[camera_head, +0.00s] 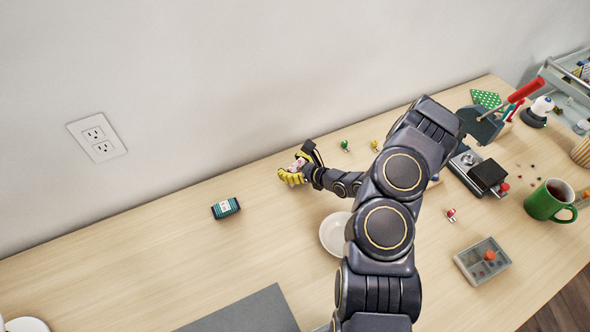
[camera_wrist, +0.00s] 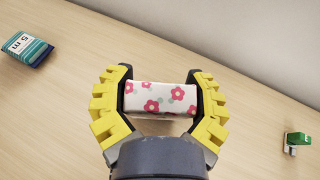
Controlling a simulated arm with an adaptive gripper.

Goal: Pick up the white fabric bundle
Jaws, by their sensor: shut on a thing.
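The white fabric bundle (camera_wrist: 160,98) has pink flowers and lies between the yellow fingers of my gripper (camera_wrist: 160,103) in the wrist view. The fingers are shut on its two short ends. A strip of shadow or pale edge shows just below it, and I cannot tell whether it is clear of the table. In the head view my gripper (camera_head: 292,174) is at the back of the table near the wall, and only a small pale bit of the bundle (camera_head: 298,165) shows; the rest is hidden by the fingers.
A dark teal-banded packet (camera_head: 226,208) lies left of my gripper. A white dish (camera_head: 335,233) sits in front, partly behind my arm. Small green (camera_head: 345,145) and yellow (camera_head: 375,145) items lie to the right. A compartment tray (camera_head: 482,262) and green mug (camera_head: 549,201) stand farther right.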

